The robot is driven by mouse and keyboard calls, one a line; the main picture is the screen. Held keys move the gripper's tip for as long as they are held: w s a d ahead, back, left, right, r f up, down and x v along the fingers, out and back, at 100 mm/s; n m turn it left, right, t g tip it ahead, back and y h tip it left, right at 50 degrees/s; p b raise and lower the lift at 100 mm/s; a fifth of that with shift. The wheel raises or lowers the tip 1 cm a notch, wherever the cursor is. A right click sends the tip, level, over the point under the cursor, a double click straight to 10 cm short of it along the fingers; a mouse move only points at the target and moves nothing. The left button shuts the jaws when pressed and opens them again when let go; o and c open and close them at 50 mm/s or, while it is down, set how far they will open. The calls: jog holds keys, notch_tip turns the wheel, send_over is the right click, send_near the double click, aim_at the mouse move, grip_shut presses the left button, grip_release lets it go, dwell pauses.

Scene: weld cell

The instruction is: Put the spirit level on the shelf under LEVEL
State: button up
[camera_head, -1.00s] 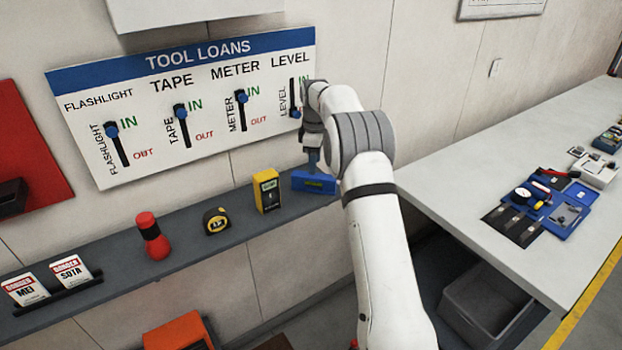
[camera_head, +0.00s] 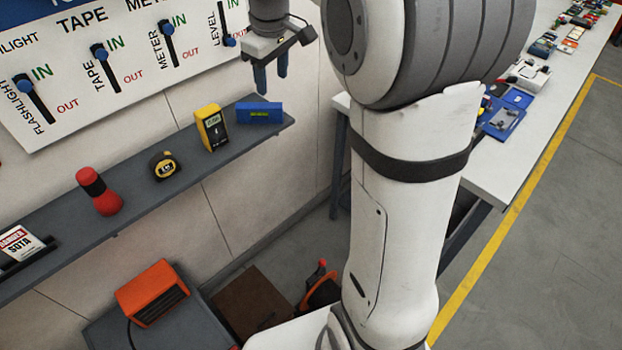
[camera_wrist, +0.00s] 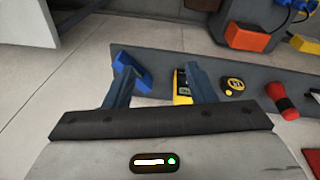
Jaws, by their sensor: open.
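The blue spirit level (camera_head: 259,113), with a green vial window, rests on the grey shelf (camera_head: 140,190) near its right end, right of the yellow meter. My gripper (camera_head: 271,76) is open and empty, above the level and apart from it. In the wrist view the level (camera_wrist: 134,74) lies just beyond my left finger, and my gripper (camera_wrist: 160,92) has nothing between its fingers. On the tool loans board, the blue knob of the LEVEL slider (camera_head: 231,42) is down by OUT. The other three knobs are up by IN.
A yellow meter (camera_head: 211,128), a tape measure (camera_head: 165,166) and a red flashlight (camera_head: 100,191) stand along the shelf. Danger tags (camera_head: 22,245) are at its left. An orange box (camera_head: 152,292) is below. A white bench (camera_head: 505,150) with tools is at right.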

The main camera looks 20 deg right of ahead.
jog(key=s+f+m+t, duration=0.1)
jog(key=s+f+m, duration=0.2)
jog(key=s, duration=0.9)
jog(key=s+a+f+m, duration=0.1)
jog(key=s+f+m, duration=0.2)
jog(key=s, duration=1)
jog(key=shift+a+f+m+t, duration=0.2)
jog(key=shift+m+t, duration=0.1)
jog(key=shift+t, duration=0.1)
jog(key=shift+w, duration=0.1)
jog(key=b+x, duration=0.2)
jog(key=shift+d+f, duration=0.15)
jog(key=shift+f, duration=0.2)
